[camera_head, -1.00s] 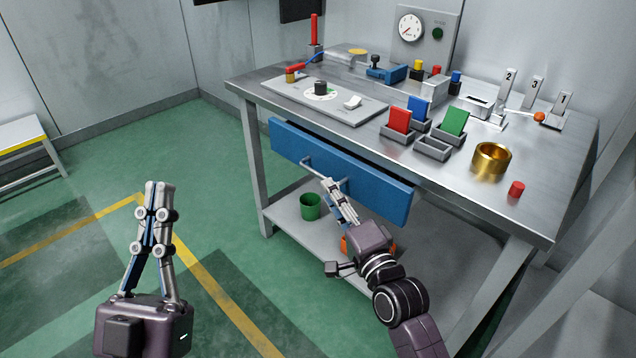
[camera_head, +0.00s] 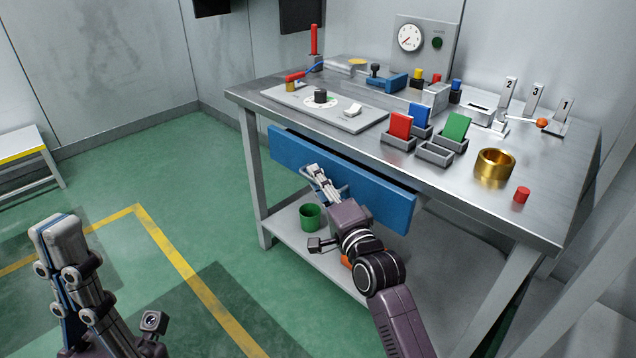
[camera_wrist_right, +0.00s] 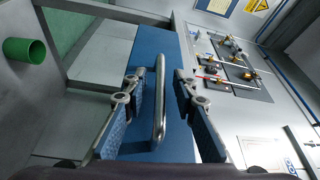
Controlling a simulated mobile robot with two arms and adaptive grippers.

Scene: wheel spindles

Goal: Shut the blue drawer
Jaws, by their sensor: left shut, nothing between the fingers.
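The blue drawer (camera_head: 375,190) is under the front edge of the metal workbench (camera_head: 480,218), and its front stands out a little from the bench. Its grey bar handle is hidden in part by my right gripper (camera_head: 316,170) in the head view. In the right wrist view, the handle (camera_wrist_right: 160,105) lies between the spread fingers of the right gripper (camera_wrist_right: 158,80), with visible gaps on both sides. The right gripper is open and at the drawer front. My left gripper (camera_head: 58,226) is shut and empty, over the floor at the lower left, away from the drawer.
A green cup (camera_head: 310,217) stands on the lower shelf (camera_head: 290,232), below the drawer; it also shows in the wrist view (camera_wrist_right: 24,50). An orange thing there is mostly hidden by my right arm. The benchtop holds blocks, levers and a brass ring (camera_head: 494,165).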

